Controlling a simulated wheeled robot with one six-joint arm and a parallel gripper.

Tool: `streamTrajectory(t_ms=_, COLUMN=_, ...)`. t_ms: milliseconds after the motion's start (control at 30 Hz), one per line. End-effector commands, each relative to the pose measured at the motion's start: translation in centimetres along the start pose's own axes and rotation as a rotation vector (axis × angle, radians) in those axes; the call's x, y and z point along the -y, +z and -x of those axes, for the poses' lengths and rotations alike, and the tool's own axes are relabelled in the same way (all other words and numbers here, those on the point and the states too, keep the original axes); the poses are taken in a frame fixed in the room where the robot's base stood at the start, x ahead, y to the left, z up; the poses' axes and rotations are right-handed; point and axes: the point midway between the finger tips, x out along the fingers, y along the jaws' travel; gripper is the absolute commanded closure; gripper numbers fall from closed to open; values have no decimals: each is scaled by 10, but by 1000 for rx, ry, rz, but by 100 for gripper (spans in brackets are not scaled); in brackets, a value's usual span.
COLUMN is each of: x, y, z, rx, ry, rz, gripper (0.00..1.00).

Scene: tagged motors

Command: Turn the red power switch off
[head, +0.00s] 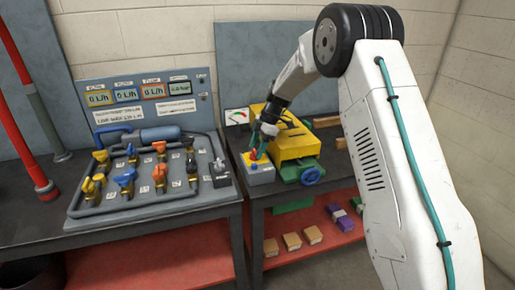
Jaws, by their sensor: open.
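A red power switch (253,154) stands on top of a small grey box (261,175) on the right-hand bench. The box has a blue front edge detail, and its small markings are too small to read. My gripper (257,150) is open at the switch, with its teal fingers pointing down close around or beside the red part. I cannot tell whether the fingers touch it. The fingers hide part of the switch, so its exact position is unclear.
A yellow machine (293,143) with a blue handwheel (311,176) stands right beside the box. A valve panel (140,185) with several coloured handles fills the left bench. A gauge (237,116) stands behind. Several small blocks (291,241) lie on the red lower shelf.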

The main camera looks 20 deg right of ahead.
Motion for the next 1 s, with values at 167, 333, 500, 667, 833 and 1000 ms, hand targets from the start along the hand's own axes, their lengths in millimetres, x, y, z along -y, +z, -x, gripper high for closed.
streamTrajectory(t_ms=167, x=-1, y=1, z=31, rx=1, ry=4, rz=-1, gripper=40)
streamTrajectory(t_ms=333, x=-1, y=1, z=57, rx=1, ry=3, rz=-1, gripper=40)
streamTrajectory(t_ms=500, x=0, y=2, z=71, rx=0, ry=2, rz=-2, gripper=40)
streamTrajectory(t_ms=667, x=0, y=2, z=72, rx=0, ry=1, rz=-2, gripper=40)
streamTrajectory(t_ms=833, x=0, y=2, z=72, rx=0, ry=0, rz=-1, gripper=40)
streamTrajectory(t_ms=1000, x=0, y=1, z=72, rx=0, ry=0, rz=-20, gripper=40)
